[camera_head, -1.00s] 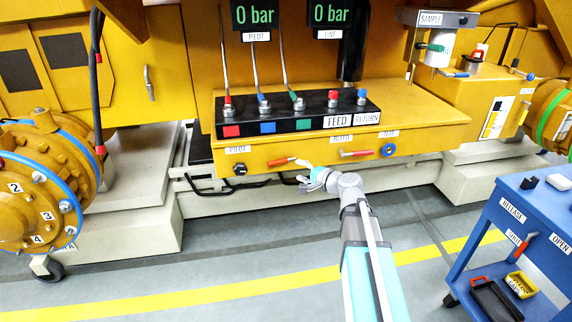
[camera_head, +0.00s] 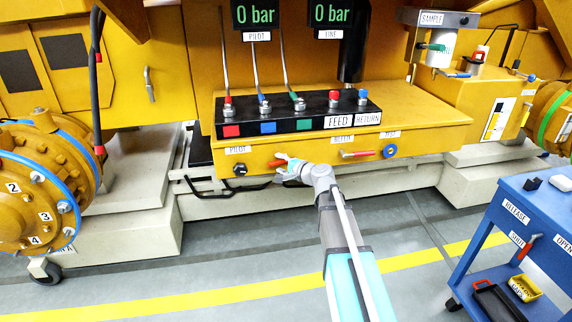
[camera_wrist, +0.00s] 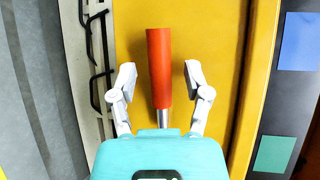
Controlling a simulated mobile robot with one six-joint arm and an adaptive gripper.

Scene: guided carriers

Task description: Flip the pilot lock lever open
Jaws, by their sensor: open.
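The pilot lock lever is an orange-red handle (camera_head: 276,163) on the yellow front panel, right of the PILOT label (camera_head: 238,150). In the head view my gripper (camera_head: 288,167) covers much of it. In the wrist view the handle (camera_wrist: 159,65) points up the picture, with a metal stem at its lower end. My gripper (camera_wrist: 160,85) is open, with one finger on each side of the handle. A gap shows between each finger and the handle, so nothing is gripped.
A second red lever (camera_head: 357,154) and a blue knob (camera_head: 390,151) sit to the right on the panel. A black block (camera_head: 295,115) with coloured fittings is above. Both displays (camera_head: 254,14) read 0 bar. A blue cart (camera_head: 520,215) stands at right. Floor in front is clear.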

